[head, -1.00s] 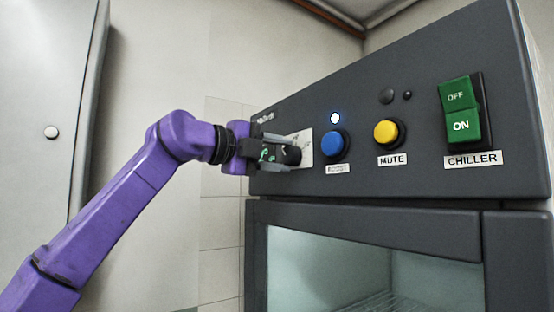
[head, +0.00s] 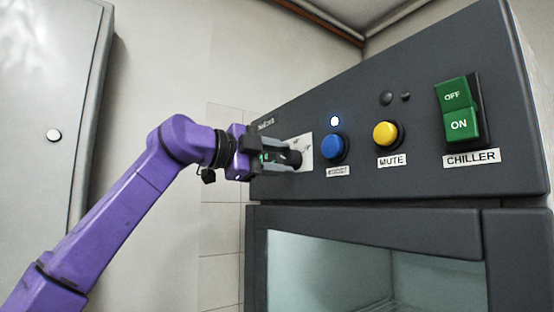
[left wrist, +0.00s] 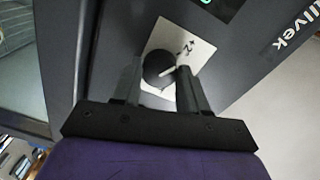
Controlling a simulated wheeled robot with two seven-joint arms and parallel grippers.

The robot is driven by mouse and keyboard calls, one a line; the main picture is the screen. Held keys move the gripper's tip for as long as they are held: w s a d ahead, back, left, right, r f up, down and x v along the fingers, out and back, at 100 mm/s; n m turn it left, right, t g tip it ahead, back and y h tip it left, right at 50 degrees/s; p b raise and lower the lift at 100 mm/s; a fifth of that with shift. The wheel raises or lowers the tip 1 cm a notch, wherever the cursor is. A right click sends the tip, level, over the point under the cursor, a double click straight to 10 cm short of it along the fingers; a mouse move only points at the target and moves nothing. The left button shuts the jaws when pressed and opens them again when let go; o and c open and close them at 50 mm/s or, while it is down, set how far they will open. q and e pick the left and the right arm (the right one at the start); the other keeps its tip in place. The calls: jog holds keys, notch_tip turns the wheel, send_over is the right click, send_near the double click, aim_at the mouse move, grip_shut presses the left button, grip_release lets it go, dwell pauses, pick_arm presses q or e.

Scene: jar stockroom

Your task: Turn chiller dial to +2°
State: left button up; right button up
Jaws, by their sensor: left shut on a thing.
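The chiller dial is a round black knob (left wrist: 158,69) with a pale pointer line, set on a light plate (left wrist: 172,40) with a printed scale. In the left wrist view a mark that looks like +2 shows beside the knob, close to the pointer line's end. My left gripper (left wrist: 159,78) is shut on the knob, one finger on each side. In the head view the left gripper (head: 287,158) reaches the plate (head: 303,150) at the panel's left end and hides most of the knob. My right gripper is not in view.
Right of the dial on the dark chiller panel are a blue button (head: 334,147) under a lit lamp (head: 334,121), a yellow MUTE button (head: 385,134) and a green OFF/ON chiller switch (head: 458,110). A glass-fronted door (head: 320,270) is below. A pale cabinet (head: 45,120) stands at left.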

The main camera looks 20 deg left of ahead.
pick_arm(q)
jog(key=o, duration=0.8)
jog(key=shift+o, duration=1.3)
jog(key=shift+d, duration=0.1)
jog(key=shift+w+d, duration=0.1)
jog(key=shift+s+a, duration=0.35)
jog(key=shift+a, duration=0.05)
jog(key=b+v, duration=0.3)
jog(key=v, duration=0.6)
jog(key=shift+s+b, duration=0.25)
jog(key=shift+b, duration=0.05)
